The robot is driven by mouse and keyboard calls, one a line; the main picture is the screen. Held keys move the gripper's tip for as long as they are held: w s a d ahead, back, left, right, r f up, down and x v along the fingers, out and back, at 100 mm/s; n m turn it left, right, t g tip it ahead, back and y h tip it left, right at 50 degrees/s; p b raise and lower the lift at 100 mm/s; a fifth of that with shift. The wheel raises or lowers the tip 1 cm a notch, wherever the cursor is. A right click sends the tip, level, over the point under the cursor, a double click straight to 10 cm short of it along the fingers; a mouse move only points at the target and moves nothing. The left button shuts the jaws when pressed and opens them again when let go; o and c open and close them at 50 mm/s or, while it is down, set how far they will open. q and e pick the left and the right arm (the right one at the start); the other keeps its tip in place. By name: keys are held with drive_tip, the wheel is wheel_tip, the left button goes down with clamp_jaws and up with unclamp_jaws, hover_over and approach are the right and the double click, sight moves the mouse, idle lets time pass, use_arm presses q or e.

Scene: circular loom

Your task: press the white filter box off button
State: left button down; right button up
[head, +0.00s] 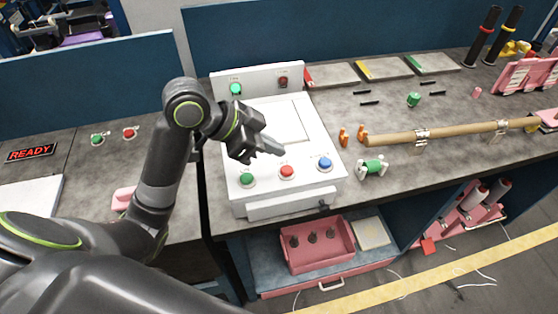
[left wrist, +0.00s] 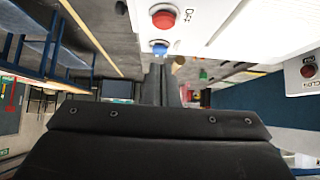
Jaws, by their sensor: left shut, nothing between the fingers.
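The white filter box (head: 268,112) stands on the grey bench. Its front row has a green button (head: 247,179), a red button (head: 287,172) and a blue button (head: 325,163). Its back panel has a green button (head: 236,89) and a red button (head: 283,81). In the left wrist view, the front red button (left wrist: 163,17) and blue button (left wrist: 159,47) show beyond the fingertips (left wrist: 158,72). My right gripper is out of view.
A separate green button (head: 97,139) and red button (head: 129,133) sit on the left bench by a READY sign (head: 31,152). A tan rod (head: 455,131) lies right of the box, near small orange and green parts. A pink bin (head: 318,246) stands on the shelf below.

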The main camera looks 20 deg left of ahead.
sight(291, 169)
use_arm(q)
drive_tip(key=f, duration=0.2)
drive_tip(key=d+f, duration=0.1)
drive_tip(key=f, duration=0.1)
drive_tip(key=shift+w+d, duration=0.1)
drive_tip(key=shift+w, duration=0.25)
drive_tip(key=shift+f, duration=0.65)
drive_tip(key=shift+f, duration=0.15)
